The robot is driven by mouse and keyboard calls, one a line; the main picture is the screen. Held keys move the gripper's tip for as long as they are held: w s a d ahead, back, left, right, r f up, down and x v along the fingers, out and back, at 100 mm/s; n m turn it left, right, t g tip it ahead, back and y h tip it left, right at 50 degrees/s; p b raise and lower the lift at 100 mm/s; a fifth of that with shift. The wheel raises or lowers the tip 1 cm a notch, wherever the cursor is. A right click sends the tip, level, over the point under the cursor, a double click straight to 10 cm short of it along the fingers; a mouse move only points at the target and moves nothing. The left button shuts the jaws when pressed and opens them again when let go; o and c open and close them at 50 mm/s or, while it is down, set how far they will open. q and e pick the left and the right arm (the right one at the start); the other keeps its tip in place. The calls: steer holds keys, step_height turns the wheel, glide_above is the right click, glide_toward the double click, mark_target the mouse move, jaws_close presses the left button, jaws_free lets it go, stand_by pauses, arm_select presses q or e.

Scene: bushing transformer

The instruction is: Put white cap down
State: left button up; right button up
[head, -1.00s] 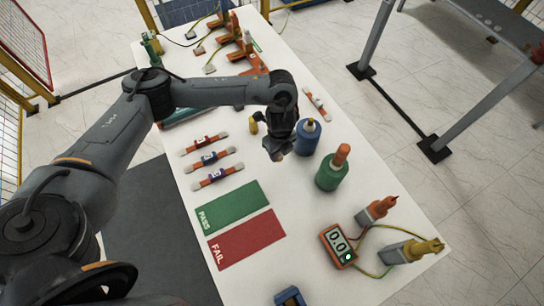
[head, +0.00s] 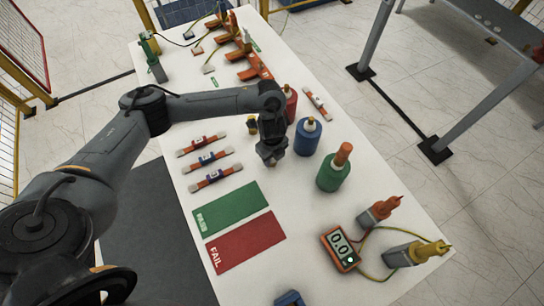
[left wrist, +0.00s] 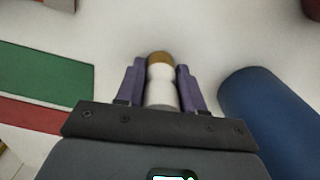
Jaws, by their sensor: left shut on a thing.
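My left gripper (head: 271,160) hangs over the white table, left of the blue bottle and beyond the green and red mats. In the left wrist view its two purple fingers (left wrist: 160,85) are shut on the white cap (left wrist: 161,92), a short white piece with a brownish-gold end. The cap lies between the fingers, and its lower part is hidden by the gripper body. I cannot tell whether the cap touches the table. In the head view the cap is too small to make out. My right gripper is not in view.
The blue bottle (head: 307,137) stands close right of the gripper, with the green bottle (head: 334,168) nearer and the red bottle (head: 290,104) behind. The green PASS mat (head: 232,209) and red FAIL mat (head: 246,241) lie in front. Several orange bars (head: 207,160) lie to the left.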

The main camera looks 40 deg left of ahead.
arm_select(q)
steer(key=shift+f, duration=0.15)
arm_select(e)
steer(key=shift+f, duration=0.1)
arm_select(q)
steer(key=o, duration=1)
steer(key=shift+o, duration=0.2)
step_height(320, 180, up, 11)
steer(key=p, duration=0.4)
steer(key=shift+r+p, duration=0.4)
steer(key=shift+r, duration=0.25)
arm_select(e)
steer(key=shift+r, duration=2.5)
